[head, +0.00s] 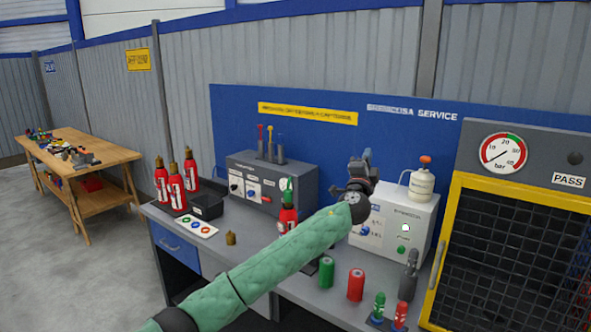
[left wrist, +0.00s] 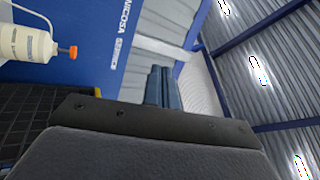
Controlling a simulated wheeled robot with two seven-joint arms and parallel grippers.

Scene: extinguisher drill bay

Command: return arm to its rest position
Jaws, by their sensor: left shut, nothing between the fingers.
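My left arm, in a green quilted sleeve, reaches from the bottom left across the workbench (head: 215,258) in the head view. My left gripper (head: 367,156) points upward above the bench, in front of the blue back panel (head: 235,115) and beside the white machine (head: 420,220). In the left wrist view its dark fingers (left wrist: 160,86) are together with nothing between them. The arm hides part of the bench and of a red extinguisher (head: 288,220). My right gripper is not in view.
Several red extinguishers (head: 175,191) stand at the bench's left. A grey control box (head: 270,180) stands behind the arm. Green (head: 326,270) and red (head: 356,284) cylinders stand near the front. A yellow-framed mesh cage (head: 515,255) is at right. Floor (head: 60,280) at left is clear.

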